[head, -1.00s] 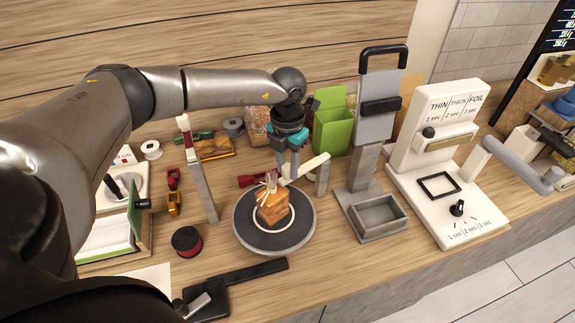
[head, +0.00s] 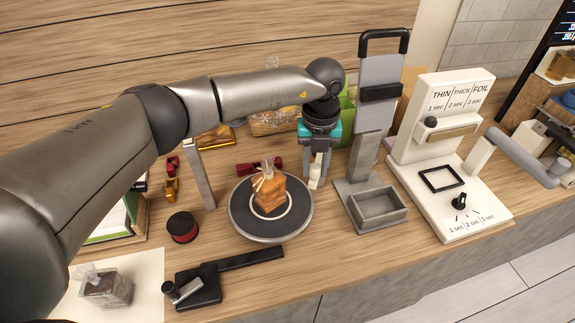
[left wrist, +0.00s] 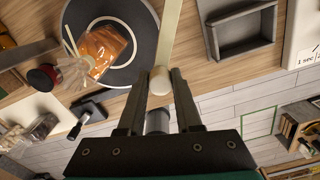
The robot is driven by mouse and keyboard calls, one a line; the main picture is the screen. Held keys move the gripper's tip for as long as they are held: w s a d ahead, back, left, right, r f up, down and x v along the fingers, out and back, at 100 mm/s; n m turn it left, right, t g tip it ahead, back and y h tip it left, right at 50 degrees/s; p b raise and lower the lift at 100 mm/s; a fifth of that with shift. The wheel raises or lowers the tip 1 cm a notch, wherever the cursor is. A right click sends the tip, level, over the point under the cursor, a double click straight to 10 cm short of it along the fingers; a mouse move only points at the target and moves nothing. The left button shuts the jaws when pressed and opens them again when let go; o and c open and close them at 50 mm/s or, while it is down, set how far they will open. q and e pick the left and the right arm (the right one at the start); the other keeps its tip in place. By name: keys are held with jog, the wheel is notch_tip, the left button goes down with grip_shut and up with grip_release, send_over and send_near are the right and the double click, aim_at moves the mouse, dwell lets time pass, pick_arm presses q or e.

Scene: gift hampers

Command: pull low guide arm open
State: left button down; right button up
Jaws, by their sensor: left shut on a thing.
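The low guide arm (left wrist: 172,38) is a cream bar with a rounded knob (left wrist: 160,80) at its end. My left gripper (head: 316,182) is shut on the knob, between its two dark fingers in the left wrist view (left wrist: 160,85). The bar runs beside the round dark turntable (head: 240,222), along its right edge, rather than across its middle. In the head view my gripper hides most of the bar and its post. A wrapped orange-brown block (head: 268,194) with a tied top stands on the turntable. My right gripper is not in view.
A grey stand with an open tray (head: 378,208) is close to the right of my left gripper. A white sealing machine (head: 440,150) stands farther right. A red spool (head: 183,227), an upright post (head: 200,178) and a black handled tool (head: 205,285) are left of the turntable.

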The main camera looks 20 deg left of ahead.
pick_arm(q)
jog(key=w+d+n+b, duration=0.1)
jog(key=w+d+n, duration=0.1)
jog(key=d+n, duration=0.3)
jog(key=shift+d+n+b, duration=0.4)
jog(key=shift+d, duration=0.15)
jog(key=shift+r, duration=0.1)
jog(key=c, duration=0.6)
grip_release()
notch_tip(320, 180, up, 15)
jog(key=shift+r+b, duration=0.1)
jog(key=shift+b, duration=0.75)
